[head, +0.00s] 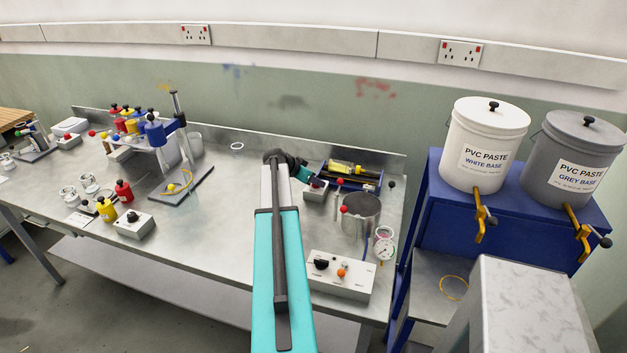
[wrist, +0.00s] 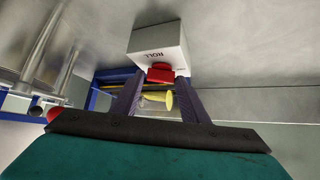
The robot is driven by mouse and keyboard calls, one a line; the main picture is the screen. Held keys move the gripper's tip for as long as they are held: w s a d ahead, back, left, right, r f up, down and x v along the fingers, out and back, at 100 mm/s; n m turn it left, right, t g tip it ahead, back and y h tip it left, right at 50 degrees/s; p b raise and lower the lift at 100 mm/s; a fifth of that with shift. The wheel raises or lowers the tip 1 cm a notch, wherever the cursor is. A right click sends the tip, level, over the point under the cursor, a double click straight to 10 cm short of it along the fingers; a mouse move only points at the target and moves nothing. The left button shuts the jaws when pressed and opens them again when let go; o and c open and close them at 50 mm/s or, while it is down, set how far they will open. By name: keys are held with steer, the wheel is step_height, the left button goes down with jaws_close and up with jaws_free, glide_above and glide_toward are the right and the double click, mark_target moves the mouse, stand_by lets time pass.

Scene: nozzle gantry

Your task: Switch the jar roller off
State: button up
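The jar roller (head: 368,183) stands near the bench's back edge, a blue frame with a yellow-capped jar (head: 343,167) lying on it. The jar's yellow part also shows in the wrist view (wrist: 156,98). In front of the roller is its small switch box (head: 314,193), which is marked ROLL in the wrist view (wrist: 158,45). The box carries a red switch (wrist: 160,74). My gripper (wrist: 160,80) is open, its two fingertips close to either side of the red switch. I cannot tell whether they touch it. In the head view my dark gripper is just left of the box, partly hidden by my arm.
A pillar stand (head: 182,185) with coloured items is to the left.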

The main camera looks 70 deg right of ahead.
steer(key=c, duration=0.6)
steer(key=shift+f+b, duration=0.1)
steer(key=shift+b, duration=0.25)
steer(key=shift+s+a+n+t+b, duration=0.15)
steer(key=shift+n+t+b, duration=0.35)
steer(key=shift+n+b, duration=0.3)
steer(key=shift+s+n+t+h+b, duration=0.15)
steer(key=shift+n+t+h+b, duration=0.25)
steer(key=shift+n+t+b, duration=0.6)
steer(key=shift+n+t, duration=0.6)
steer(key=shift+n, duration=0.4)
steer(key=o, duration=1)
steer(key=shift+o, duration=0.2)
